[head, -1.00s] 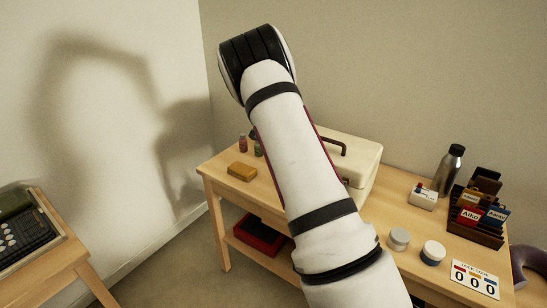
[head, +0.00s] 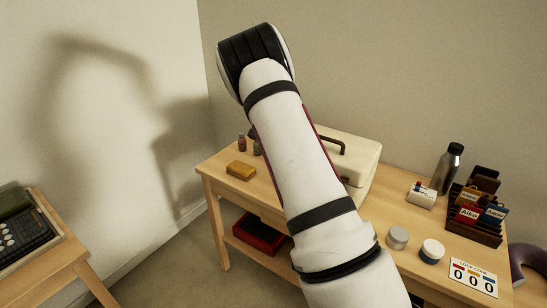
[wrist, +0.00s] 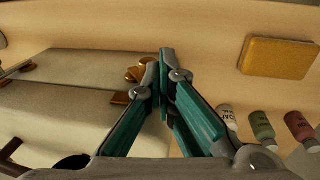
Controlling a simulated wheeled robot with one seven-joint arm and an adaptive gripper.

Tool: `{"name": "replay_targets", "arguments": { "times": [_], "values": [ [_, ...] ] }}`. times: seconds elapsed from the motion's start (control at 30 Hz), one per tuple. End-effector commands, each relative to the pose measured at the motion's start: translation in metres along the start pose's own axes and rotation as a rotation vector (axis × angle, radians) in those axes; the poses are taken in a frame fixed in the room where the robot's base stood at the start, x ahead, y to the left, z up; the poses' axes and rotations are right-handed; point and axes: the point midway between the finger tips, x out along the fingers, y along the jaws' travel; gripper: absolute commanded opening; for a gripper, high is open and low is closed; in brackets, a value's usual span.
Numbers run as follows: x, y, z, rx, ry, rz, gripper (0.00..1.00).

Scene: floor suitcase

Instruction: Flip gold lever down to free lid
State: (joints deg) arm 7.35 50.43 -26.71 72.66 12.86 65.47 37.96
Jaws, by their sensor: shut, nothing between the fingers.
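The cream case (head: 354,158) with a dark handle stands on the wooden table, partly hidden behind my arm in the head view. In the wrist view the case (wrist: 70,75) fills the left side. A gold lever (wrist: 137,72) sits at its near corner, with another gold piece (wrist: 121,98) beside it. My gripper (wrist: 163,56) is shut and empty, its teal fingertips just right of the gold lever. I cannot tell whether they touch it. My gripper is hidden in the head view.
A yellow sponge-like block (wrist: 279,57) and several small bottles (wrist: 262,128) lie right of my gripper in the wrist view. A steel bottle (head: 447,168), a card holder (head: 476,212), two jars and a number card (head: 472,277) stand on the table's right.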

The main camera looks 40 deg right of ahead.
Motion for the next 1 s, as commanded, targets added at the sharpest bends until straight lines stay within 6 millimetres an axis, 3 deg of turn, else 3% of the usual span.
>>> {"name": "replay_targets", "arguments": {
  "times": [1.0],
  "values": [
    [0.013,0.020,0.000,0.003,-0.008,0.016,0.00]
  ]
}}
